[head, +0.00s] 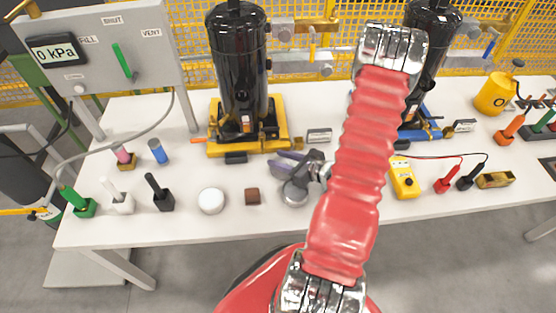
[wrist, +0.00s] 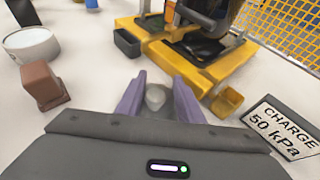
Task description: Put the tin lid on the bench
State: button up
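A round, low tin (head: 211,201) with a pale, flat top stands on the white bench (head: 330,216). It also shows at the upper left of the wrist view (wrist: 32,45); I cannot tell whether its top is a separate lid. My gripper (head: 284,163) is low over the bench, right of the tin and in front of the yellow-based compressor. In the wrist view, its two purple fingers (wrist: 158,98) are spread apart. A small grey rounded lump (wrist: 155,97) shows between them, apparently touching neither finger; I cannot tell what it is.
A brown block (head: 252,196) lies between the tin and my gripper. The black compressor on a yellow base (head: 216,148) stands just behind, with a "CHARGE 50 kPa" plate (wrist: 282,128) beside it. Several coloured fittings stand left. The bench's front strip is mostly clear.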

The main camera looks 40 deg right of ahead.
jog(key=shift+o, duration=0.4)
jog(key=shift+r, duration=0.1)
jog(key=shift+s+d+r, duration=0.15)
jog(key=shift+s, duration=0.2)
jog(key=v, duration=1.1)
jog(key=shift+s, duration=0.15)
